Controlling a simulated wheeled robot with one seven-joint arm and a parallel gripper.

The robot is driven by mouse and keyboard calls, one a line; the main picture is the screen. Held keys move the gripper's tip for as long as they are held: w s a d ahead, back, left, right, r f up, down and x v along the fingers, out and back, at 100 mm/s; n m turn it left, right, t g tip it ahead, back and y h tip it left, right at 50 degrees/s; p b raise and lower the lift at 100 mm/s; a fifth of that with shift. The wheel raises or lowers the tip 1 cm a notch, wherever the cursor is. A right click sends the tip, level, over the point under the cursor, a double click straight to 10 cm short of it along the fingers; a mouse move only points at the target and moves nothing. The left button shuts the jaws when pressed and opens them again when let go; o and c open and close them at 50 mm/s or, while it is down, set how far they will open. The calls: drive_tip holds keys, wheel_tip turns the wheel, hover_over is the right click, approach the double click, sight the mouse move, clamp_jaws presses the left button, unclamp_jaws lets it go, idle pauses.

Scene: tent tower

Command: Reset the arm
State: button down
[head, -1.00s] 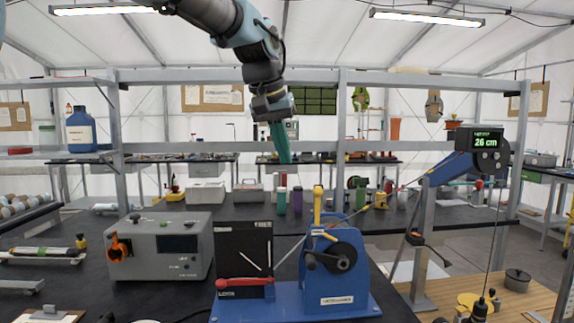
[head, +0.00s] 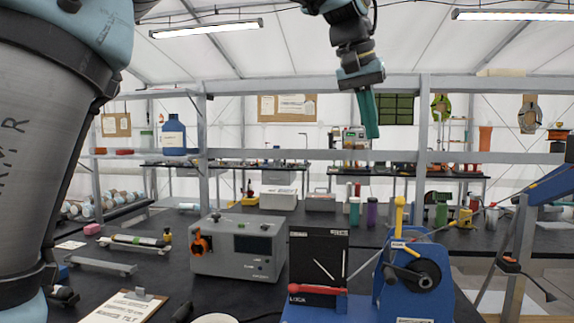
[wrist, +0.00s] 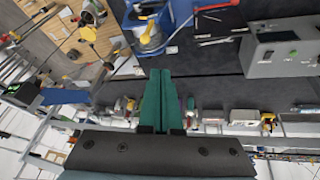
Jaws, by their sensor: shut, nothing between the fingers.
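My gripper (head: 369,115) hangs from my raised arm at the upper right of the middle in the head view, with its green fingers pointing down. The fingers are together and hold nothing. In the wrist view the shut green fingers (wrist: 163,85) point up the picture toward the bench. My gripper is in free air above the bench, apart from everything on it. A large grey and blue link of my arm covers the left edge of the head view.
A blue winch with a yellow lever (head: 415,285) stands at the front right. A grey box with an orange knob (head: 240,247) stands left of it. A clipboard (head: 125,308) lies at the front left. Shelf posts (head: 422,140) and a rail cross behind my gripper.

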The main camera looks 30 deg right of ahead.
drive_tip(key=w+a+f+n+t+y, duration=0.1)
drive_tip(key=w+a+f+n, duration=0.2)
drive_tip(key=w+a+f, duration=0.7)
drive_tip(key=w+a+f+n+y, duration=0.1)
drive_tip(key=w+a+f+n, duration=0.1)
drive_tip(key=w+a+f, duration=0.9)
drive_tip(key=s+a+f+n+y, duration=0.15)
drive_tip(key=a+f, duration=0.25)
drive_tip(key=a, duration=0.5)
drive_tip(key=s+a+f+n, duration=0.15)
drive_tip(key=a+f, duration=0.25)
drive_tip(key=a, duration=0.4)
drive_tip(key=s+a+f+n, duration=0.1)
drive_tip(key=s+a+f, duration=0.2)
drive_tip(key=a, duration=0.3)
drive_tip(key=s+a+f+n, duration=0.1)
drive_tip(key=s+a+f, duration=0.3)
drive_tip(key=s+a, duration=0.2)
drive_tip(key=shift+a+g+y, duration=0.25)
drive_tip(key=shift+g+y, duration=0.05)
drive_tip(key=shift+y, duration=0.15)
